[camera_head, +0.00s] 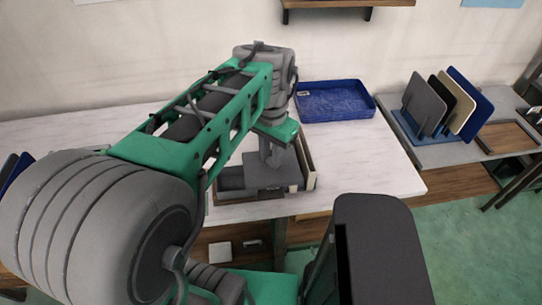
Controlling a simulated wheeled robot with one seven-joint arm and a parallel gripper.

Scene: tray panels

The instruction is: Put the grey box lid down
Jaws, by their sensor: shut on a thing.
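My gripper (272,154) is over the white worktop, in the middle of the picture. It is shut on the grey box lid (262,172), a flat grey panel just below it. Beneath and to the left of the lid is a low grey box or tray (231,183) near the worktop's front edge. I cannot tell whether the lid touches it. My green and grey arm hides much of the gripper and the area behind it.
A blue tray (335,113) sits on the worktop (376,155) at the back right. A blue rack (408,125) with several panels stands farther right. The worktop between is clear.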

